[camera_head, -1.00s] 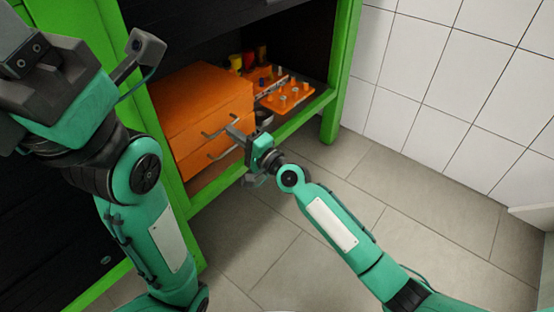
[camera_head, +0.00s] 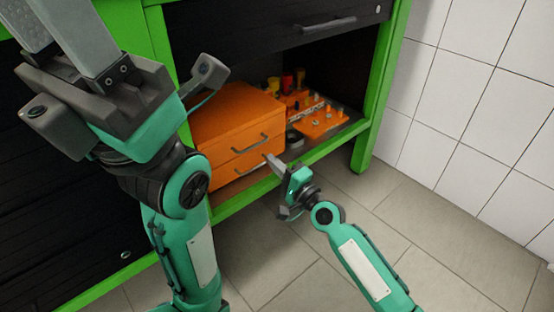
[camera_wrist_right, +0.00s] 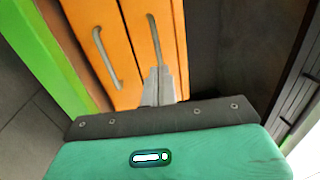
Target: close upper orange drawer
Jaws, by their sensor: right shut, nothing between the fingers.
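An orange cabinet (camera_head: 225,110) with two drawers stands on the shelf. The upper orange drawer (camera_head: 238,143) has a grey bar handle, and its front looks about flush with the lower drawer (camera_head: 235,172). My right gripper (camera_head: 271,158) is shut and empty, its tips just in front of the cabinet's right side, below the upper handle. In the right wrist view the shut fingers (camera_wrist_right: 160,88) point at the end of the right-hand handle (camera_wrist_right: 156,40); contact cannot be told. My left gripper (camera_head: 68,35) is at the upper left, its fingertips cut off by the frame.
A green frame (camera_head: 378,90) surrounds the shelf, with its front rail below the cabinet. A black drawer (camera_head: 270,35) is above. An orange board with pegs (camera_head: 322,122) lies right of the cabinet. Tiled floor is free in front, and a white tiled wall stands at right.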

